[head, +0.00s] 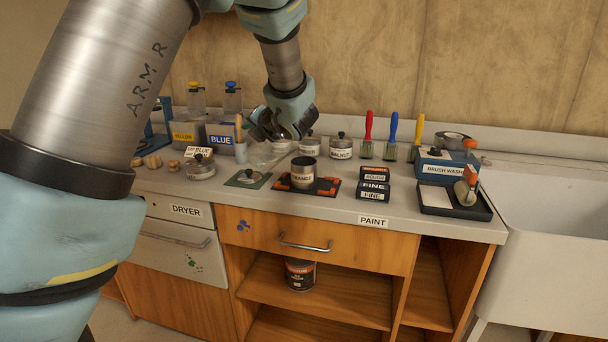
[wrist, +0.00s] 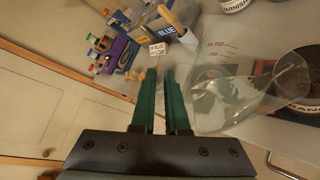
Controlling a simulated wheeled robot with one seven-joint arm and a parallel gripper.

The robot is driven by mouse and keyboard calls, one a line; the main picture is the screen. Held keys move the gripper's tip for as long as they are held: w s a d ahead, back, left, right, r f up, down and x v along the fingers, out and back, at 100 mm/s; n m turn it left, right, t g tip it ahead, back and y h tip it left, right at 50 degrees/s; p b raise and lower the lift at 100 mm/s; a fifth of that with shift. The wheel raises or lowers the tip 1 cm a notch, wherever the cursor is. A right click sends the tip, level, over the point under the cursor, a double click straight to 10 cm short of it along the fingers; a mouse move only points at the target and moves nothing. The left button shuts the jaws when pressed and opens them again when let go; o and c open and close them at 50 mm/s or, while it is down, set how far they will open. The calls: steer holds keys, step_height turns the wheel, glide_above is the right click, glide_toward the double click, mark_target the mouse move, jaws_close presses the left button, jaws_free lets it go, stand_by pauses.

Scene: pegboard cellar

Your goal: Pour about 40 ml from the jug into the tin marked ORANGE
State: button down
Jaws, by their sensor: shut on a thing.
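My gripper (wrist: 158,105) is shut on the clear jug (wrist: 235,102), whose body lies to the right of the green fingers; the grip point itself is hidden. In the head view the jug (head: 264,153) is off the counter below my gripper (head: 284,130), tilted with its mouth to the right. The open tin marked ORANGE (head: 303,174) stands upright on a black and orange mat. In the wrist view the jug's mouth end overlaps the tin (wrist: 306,108). I cannot make out the liquid level or any stream.
A lid (head: 248,177) lies on a green mat left of the tin. Yellow and blue containers (head: 221,138) are at the back left.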

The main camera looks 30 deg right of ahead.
steer(key=shift+a+n, duration=0.15)
steer(key=shift+n, duration=0.15)
steer(key=shift+a+f+n+h+b, duration=0.2)
steer(key=shift+a+n+h+b, duration=0.1)
steer(key=shift+b, duration=0.45)
steer(key=shift+b, duration=0.3)
stand_by(1.1)
steer(key=shift+w+a+f+n+g+h+b, duration=0.15)
steer(key=shift+f+n+g+h+b, duration=0.2)
steer(key=shift+b, duration=0.4)
steer(key=a+f+n+h+b, duration=0.3)
steer(key=f+b, duration=0.5)
steer(key=b, duration=1.2)
steer(key=shift+w+a+f+n+g+b, duration=0.15)
steer(key=shift+w+a+n+g+b, duration=0.25)
steer(key=shift+n, duration=0.45)
